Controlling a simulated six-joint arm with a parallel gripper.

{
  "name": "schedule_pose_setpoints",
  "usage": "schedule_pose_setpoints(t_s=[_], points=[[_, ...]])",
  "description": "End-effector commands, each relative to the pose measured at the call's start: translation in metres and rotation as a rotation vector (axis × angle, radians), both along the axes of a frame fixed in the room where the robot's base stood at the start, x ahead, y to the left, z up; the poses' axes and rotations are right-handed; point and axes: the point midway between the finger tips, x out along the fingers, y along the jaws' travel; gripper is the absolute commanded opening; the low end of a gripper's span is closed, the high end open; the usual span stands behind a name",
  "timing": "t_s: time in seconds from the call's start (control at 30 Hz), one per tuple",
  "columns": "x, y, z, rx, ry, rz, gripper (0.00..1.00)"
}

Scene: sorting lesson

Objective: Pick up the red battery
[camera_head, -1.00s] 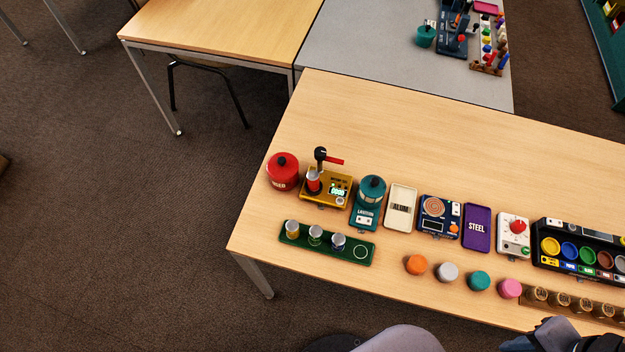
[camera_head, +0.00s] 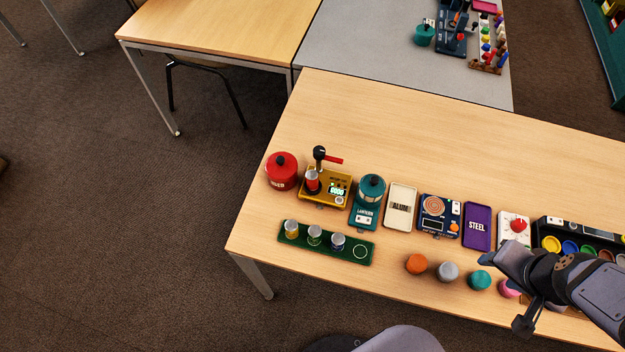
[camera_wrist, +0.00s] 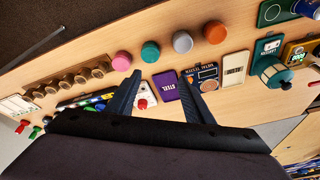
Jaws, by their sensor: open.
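The red battery (camera_head: 312,182), a small red cylinder with a silver top, stands upright in the yellow tester (camera_head: 325,187) at the left part of the table in the head view. A dark lever with a red handle rises beside it. The green tray (camera_head: 352,256) in front holds a yellow, a green and a blue battery, and its right-hand ring is empty. My gripper (camera_wrist: 161,74) is open and empty, above the table well to the right of the tester. In the wrist view the yellow tester (camera_wrist: 299,54) shows at the right edge; I cannot make out the battery there.
A red pot (camera_head: 282,172) stands left of the tester and a teal lantern (camera_head: 371,200) right of it. Trays and devices continue rightward. Orange (camera_head: 416,264), grey, teal and pink pieces lie along the front. The table behind the row is clear.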

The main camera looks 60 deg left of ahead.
Motion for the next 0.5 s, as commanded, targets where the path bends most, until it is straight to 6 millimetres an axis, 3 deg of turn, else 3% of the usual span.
schedule_pose_setpoints(t_s=[0.03,0.17,0.27,0.4,0.5], points=[[0.004,0.034,-0.008,0.021,-0.044,0.065,0.47],[0.011,0.112,-0.017,0.082,-0.175,0.188,0.47],[0.004,0.169,-0.022,0.126,-0.276,0.273,0.47],[-0.021,0.242,-0.029,0.182,-0.417,0.383,0.47],[-0.047,0.284,-0.032,0.217,-0.514,0.448,0.47]])
